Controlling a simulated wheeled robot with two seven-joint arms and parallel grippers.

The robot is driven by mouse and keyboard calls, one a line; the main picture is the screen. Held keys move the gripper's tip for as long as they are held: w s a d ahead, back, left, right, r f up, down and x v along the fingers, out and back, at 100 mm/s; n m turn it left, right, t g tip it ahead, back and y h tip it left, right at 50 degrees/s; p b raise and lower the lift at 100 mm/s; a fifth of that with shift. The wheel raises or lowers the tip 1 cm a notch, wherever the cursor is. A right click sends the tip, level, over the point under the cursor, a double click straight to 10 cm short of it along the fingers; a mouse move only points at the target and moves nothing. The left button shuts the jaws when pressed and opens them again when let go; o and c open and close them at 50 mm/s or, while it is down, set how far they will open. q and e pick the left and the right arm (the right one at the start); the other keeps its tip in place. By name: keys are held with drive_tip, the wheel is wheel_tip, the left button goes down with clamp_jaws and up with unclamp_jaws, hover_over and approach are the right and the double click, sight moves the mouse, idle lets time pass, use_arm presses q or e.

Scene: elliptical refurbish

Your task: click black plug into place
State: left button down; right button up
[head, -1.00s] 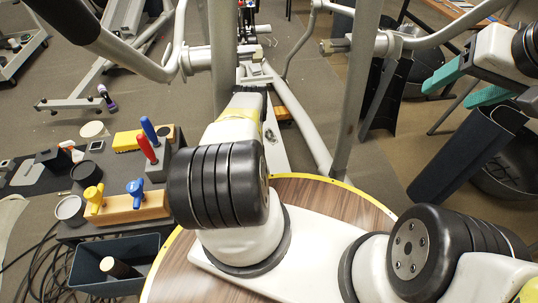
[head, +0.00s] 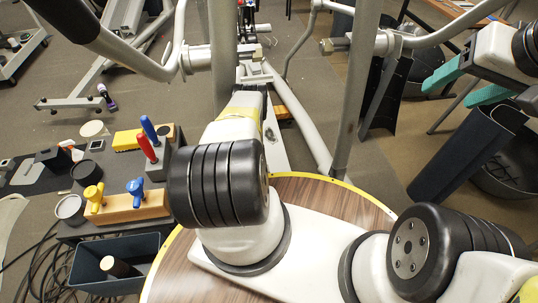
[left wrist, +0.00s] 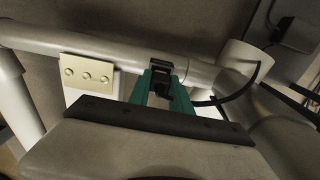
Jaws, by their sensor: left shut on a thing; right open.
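In the left wrist view the teal fingers of my left gripper (left wrist: 160,84) are shut on a small black plug (left wrist: 163,91). A black cable runs off to the right from near it. Just beyond the fingertips is a black socket-like fitting (left wrist: 160,68) on a grey tube (left wrist: 115,57). The plug is close to this fitting; whether it is seated cannot be told. In the head view my left arm reaches forward and its gripper is hidden. My right gripper (head: 447,95), with teal fingers, is open and empty at the right.
A cream plate with several studs (left wrist: 88,74) sits beside the tube. The elliptical machine's upright bars (head: 357,90) stand ahead between my arms. At the left are a wooden block with knobs (head: 125,208), screwdrivers (head: 149,148) and a dark bin (head: 118,262).

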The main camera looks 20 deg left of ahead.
use_arm(q)
drive_tip(key=shift+f, duration=0.65)
idle(0.7)
drive_tip(key=c, duration=1.1)
unclamp_jaws()
